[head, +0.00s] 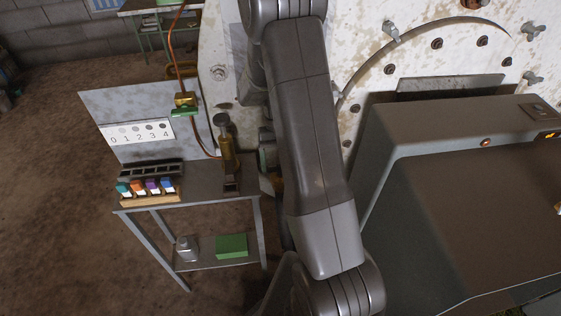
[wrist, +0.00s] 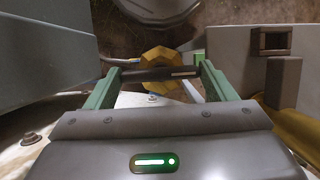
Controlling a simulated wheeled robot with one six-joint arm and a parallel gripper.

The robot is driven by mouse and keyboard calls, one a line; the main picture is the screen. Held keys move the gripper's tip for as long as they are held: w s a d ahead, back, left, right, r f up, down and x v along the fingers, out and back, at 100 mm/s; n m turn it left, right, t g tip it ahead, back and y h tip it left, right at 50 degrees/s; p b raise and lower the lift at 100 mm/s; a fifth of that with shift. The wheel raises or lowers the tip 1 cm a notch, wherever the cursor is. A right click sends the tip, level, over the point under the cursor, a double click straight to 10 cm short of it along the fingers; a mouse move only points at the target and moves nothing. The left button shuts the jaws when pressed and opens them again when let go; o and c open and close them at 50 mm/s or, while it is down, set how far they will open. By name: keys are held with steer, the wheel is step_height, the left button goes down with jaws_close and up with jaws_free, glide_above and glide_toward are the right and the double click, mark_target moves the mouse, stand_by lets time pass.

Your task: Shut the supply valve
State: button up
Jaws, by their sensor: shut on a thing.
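In the wrist view, my gripper (wrist: 155,73) has its two green fingers closed on the ends of a dark bar handle (wrist: 150,75) with a pale line on it. The handle lies across the picture from finger to finger. A brass, yellow body (wrist: 161,57) shows just behind the handle; together they look like the supply valve. In the head view, my arm hides most of the gripper and the handle.
A grey metal table (head: 200,178) stands to the left, with a brass cylinder (head: 228,152) and a rack of coloured bottles (head: 150,190) on it. A copper pipe with a green-tagged fitting (head: 185,105) rises behind it. A large grey cabinet (head: 460,190) stands right of my arm.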

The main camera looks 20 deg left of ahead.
steer(key=shift+n, duration=0.3)
steer(key=o, duration=1)
step_height(320, 180, up, 10)
steer(key=b, duration=0.1)
steer(key=shift+f, duration=0.1)
step_height(320, 180, down, 10)
steer(key=shift+r+p, duration=0.25)
steer(key=shift+p, duration=0.25)
steer(key=shift+f, duration=0.2)
